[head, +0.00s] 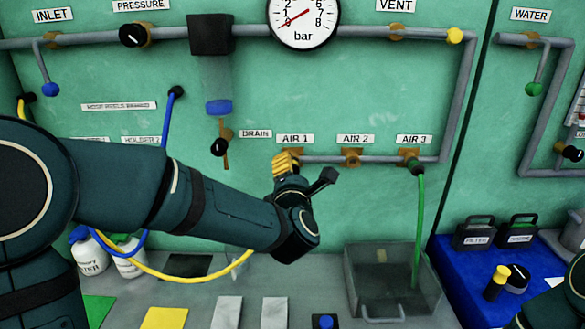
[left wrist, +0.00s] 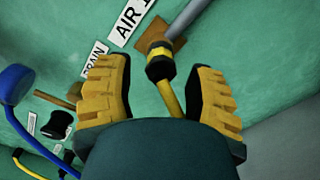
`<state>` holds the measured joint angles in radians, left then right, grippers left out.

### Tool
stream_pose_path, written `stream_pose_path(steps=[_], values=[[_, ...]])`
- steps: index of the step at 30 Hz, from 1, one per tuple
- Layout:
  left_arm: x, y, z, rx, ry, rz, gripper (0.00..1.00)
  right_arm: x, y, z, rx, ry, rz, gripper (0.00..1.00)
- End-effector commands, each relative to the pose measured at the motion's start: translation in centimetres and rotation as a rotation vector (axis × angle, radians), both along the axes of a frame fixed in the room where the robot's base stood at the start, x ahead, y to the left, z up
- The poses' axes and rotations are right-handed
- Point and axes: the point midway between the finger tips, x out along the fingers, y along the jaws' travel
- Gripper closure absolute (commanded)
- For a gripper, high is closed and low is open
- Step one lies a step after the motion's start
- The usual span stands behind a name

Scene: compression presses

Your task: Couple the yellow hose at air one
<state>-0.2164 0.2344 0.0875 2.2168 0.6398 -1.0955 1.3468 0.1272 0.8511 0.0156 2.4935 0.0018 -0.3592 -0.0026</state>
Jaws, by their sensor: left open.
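The yellow hose (head: 185,278) runs from the left wall, loops low over the bench and passes behind my left arm. In the left wrist view its end fitting (left wrist: 160,66), black with a yellow band, sits at the brass AIR 1 port (left wrist: 148,38) and lines up with it. The hose (left wrist: 170,98) hangs from that fitting. I cannot tell whether the fitting is locked. My left gripper (head: 287,163) is at the AIR 1 port. Its yellow fingers (left wrist: 158,78) are open, one on each side of the fitting, with gaps visible. My right gripper is out of view.
The AIR 2 port (head: 351,157) is bare. A green hose (head: 420,225) hangs from AIR 3 into a clear bin (head: 350,290). A blue hose (head: 168,130) hangs at left.

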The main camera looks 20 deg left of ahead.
Motion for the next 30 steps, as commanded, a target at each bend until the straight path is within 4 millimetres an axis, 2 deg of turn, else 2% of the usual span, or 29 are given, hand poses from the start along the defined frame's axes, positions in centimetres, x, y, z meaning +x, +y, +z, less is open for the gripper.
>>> stream_pose_path(steps=[6, 12, 18, 30], values=[[-4.5, -1.4, 0.1, 0.0, -0.002, -0.003, 0.46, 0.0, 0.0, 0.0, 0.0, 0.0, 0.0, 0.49], [-7.4, -2.2, 0.1, -0.001, -0.001, -0.002, 0.46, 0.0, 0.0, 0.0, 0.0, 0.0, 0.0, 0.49], [-8.5, -2.4, 0.0, 0.0, -0.001, 0.0, 0.46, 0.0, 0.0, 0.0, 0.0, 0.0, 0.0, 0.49], [-8.6, -2.5, 0.0, 0.0, -0.001, 0.0, 0.46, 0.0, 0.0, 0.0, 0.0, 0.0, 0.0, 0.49]])
